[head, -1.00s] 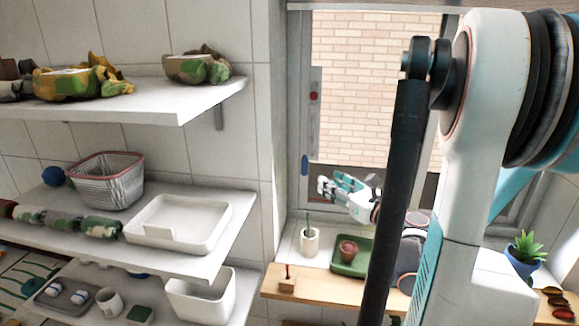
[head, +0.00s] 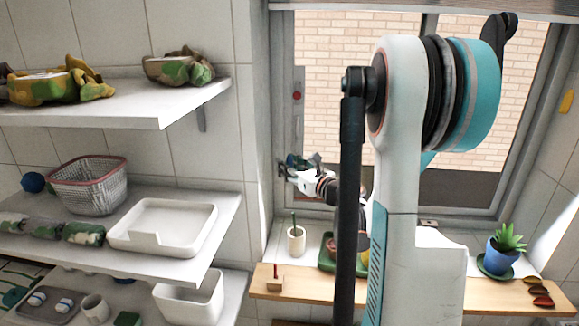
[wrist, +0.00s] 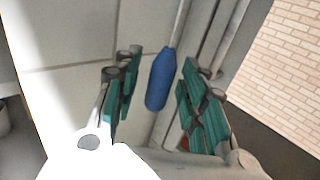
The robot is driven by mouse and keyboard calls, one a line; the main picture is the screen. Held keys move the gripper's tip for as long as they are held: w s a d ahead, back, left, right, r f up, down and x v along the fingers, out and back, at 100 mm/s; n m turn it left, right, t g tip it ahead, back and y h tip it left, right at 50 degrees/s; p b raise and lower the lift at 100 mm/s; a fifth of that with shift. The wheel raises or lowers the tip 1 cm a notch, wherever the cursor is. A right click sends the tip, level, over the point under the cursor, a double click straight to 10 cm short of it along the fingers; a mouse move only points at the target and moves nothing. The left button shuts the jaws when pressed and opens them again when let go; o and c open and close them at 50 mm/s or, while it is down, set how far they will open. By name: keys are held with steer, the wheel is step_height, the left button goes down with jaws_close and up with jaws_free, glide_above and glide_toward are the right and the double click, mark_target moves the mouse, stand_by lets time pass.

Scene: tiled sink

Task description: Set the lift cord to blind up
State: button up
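The lift cord ends in a blue pull (wrist: 161,80) that hangs on a pale cord (wrist: 180,25) in the wrist view. My gripper (wrist: 156,84) is open, with its teal fingers on either side of the pull and visible gaps to it. The pull seems to hang a little beyond the fingertips. In the head view my gripper (head: 285,168) is at the left side of the window frame and largely covers the pull. The blind itself is not clearly visible; only a grey strip (head: 345,5) shows along the window top.
A grey plate with a red knob (head: 298,96) is on the left window frame. On the sill below stand a white pot (head: 296,240), a green tray (head: 327,252) and a blue plant pot (head: 500,257). Shelves (head: 195,110) with a basket and trays are at left.

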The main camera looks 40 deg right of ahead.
jaws_close()
step_height(320, 180, down, 10)
steer(key=b, duration=0.8)
steer(key=shift+s, duration=0.1)
jaws_free()
steer(key=s+a, duration=0.1)
steer(key=s, duration=1.1)
